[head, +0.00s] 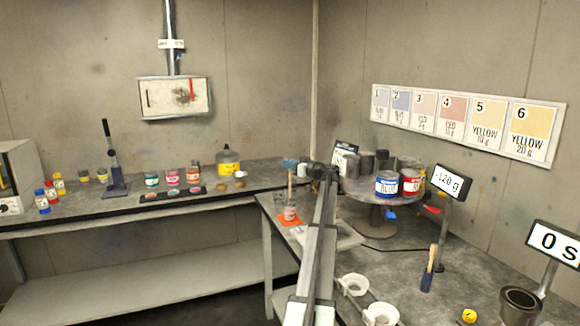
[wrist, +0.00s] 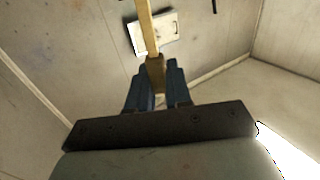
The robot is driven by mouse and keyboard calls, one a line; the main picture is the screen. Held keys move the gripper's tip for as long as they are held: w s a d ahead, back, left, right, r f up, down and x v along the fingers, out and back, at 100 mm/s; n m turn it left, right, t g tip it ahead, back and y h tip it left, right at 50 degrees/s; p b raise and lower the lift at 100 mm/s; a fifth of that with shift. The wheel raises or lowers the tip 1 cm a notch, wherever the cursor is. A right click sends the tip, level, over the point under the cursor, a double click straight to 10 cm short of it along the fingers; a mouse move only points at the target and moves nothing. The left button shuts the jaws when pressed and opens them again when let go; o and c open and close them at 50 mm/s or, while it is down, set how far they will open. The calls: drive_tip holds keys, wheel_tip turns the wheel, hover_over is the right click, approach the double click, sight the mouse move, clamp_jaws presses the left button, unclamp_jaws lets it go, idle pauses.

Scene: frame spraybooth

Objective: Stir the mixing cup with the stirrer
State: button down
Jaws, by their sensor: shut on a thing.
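In the head view the stirrer (head: 290,184) hangs upright below the fingers. The small mixing cup (head: 290,212) stands on the orange mat (head: 287,221), directly below the stirrer. The stirrer's lower end meets the cup's mouth in the picture; how deep it reaches is hidden.
A round stand (head: 376,200) with paint cans, including a blue can (head: 386,184), stands to the right. A display (head: 452,182) reads -120 g. White rings (head: 354,285), a brush (head: 429,272) and a dark cup (head: 520,304) are nearer. Paint jars line the left bench (head: 90,215).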

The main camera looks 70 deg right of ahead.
idle(0.4)
drive_tip(key=shift+r, duration=2)
